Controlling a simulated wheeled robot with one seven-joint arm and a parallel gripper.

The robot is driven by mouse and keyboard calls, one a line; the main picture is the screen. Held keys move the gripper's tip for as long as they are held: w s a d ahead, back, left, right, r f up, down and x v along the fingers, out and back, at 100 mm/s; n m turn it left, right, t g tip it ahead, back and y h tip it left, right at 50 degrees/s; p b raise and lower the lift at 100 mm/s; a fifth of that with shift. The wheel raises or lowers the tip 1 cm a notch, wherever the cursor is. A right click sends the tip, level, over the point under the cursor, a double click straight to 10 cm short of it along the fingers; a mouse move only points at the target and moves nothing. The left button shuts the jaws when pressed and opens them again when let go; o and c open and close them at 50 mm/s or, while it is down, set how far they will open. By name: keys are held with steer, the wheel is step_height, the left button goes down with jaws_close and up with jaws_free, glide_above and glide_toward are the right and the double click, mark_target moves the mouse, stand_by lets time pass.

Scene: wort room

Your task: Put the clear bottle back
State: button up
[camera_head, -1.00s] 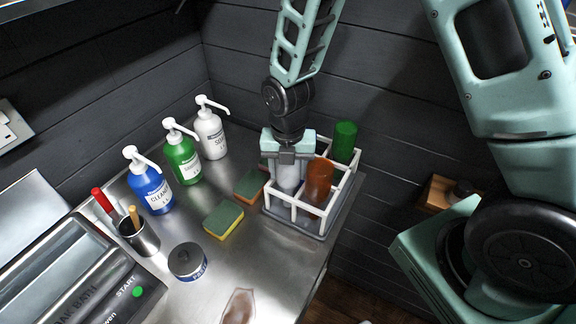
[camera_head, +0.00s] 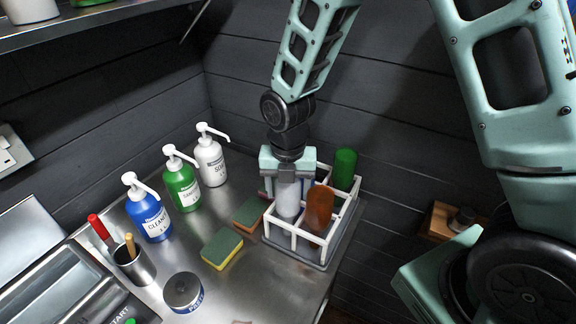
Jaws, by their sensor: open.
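The clear bottle (camera_head: 288,201) looks pale and whitish and stands upright in a front-left compartment of the white rack (camera_head: 300,237). My gripper (camera_head: 287,180) is right above it, pointing down, with its open fingers at the bottle's top. The gripper hides the bottle's upper end, and I cannot tell whether the fingers touch it. A brown bottle (camera_head: 319,208) stands in the compartment to its right. A green bottle (camera_head: 344,168) stands in the rack's back right.
White, green (camera_head: 181,185) and blue (camera_head: 148,209) pump bottles line the wall. Two sponges (camera_head: 222,248) lie left of the rack. A metal cup (camera_head: 134,265) with handles and a round tin (camera_head: 183,291) stand nearer. A shelf (camera_head: 110,14) hangs at the upper left.

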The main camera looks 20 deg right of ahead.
step_height(320, 180, up, 9)
steer(key=shift+f+b, duration=0.2)
steer(key=shift+b, duration=0.7)
steer(key=shift+r, duration=0.25)
steer(key=shift+s+a+r+m, duration=0.2)
steer(key=shift+m, duration=0.1)
steer(key=s+a+r+m, duration=0.1)
steer(key=s+a+m, duration=0.2)
steer(key=s+m, duration=0.6)
steer(key=s+a+m, duration=0.3)
steer(key=s+m, duration=0.7)
steer(key=m, duration=0.3)
steer(key=shift+s+r+y, duration=0.3)
steer(key=shift+r, duration=0.1)
